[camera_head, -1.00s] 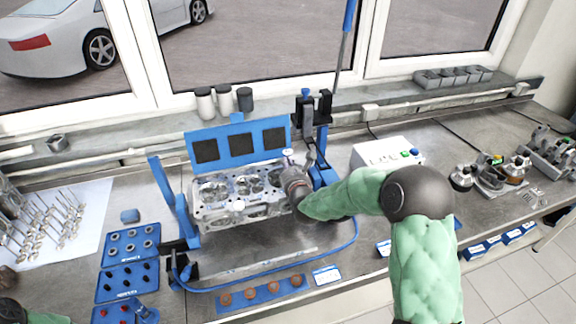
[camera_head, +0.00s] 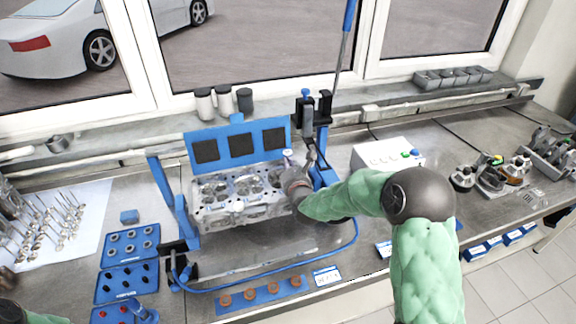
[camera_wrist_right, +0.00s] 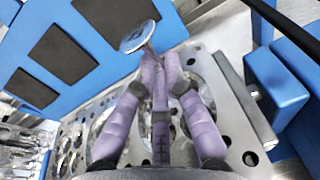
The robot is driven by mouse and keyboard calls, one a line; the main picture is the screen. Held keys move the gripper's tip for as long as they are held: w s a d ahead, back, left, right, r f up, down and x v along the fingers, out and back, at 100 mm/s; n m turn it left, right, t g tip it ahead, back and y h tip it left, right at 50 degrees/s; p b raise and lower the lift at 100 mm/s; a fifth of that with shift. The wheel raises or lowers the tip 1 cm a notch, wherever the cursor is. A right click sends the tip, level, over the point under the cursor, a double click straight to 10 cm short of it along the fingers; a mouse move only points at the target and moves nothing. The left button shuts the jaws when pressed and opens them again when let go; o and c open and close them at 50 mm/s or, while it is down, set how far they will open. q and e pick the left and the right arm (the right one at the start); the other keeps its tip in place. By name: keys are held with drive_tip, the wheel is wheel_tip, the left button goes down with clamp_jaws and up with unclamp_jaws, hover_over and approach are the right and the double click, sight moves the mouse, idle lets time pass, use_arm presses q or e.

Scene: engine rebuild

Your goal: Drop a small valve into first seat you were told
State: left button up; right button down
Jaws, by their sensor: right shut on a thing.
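The metal cylinder head (camera_head: 222,212) sits in a blue stand in the middle of the bench, with its round chambers and bores facing up. My right gripper (camera_wrist_right: 162,80) is over the right end of the head and shut on a small valve (camera_wrist_right: 140,36). The valve's round disc shows above the purple fingertips in the wrist view; its stem runs down between the fingers. In the head view the gripper is partly hidden by my own wrist. Which seat lies under the valve I cannot tell. My left gripper is not visible; only part of that arm shows at the lower left.
A blue panel with dark squares (camera_head: 237,143) stands behind the head. Blue stand posts (camera_head: 174,200) flank it. More valves (camera_head: 50,225) stand on a white sheet at left, near blue parts trays (camera_head: 128,245). A white box (camera_head: 388,154) is at right.

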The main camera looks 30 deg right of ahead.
use_arm(q)
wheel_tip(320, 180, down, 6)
drive_tip(key=b, duration=0.6)
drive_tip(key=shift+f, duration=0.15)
idle(7.0)
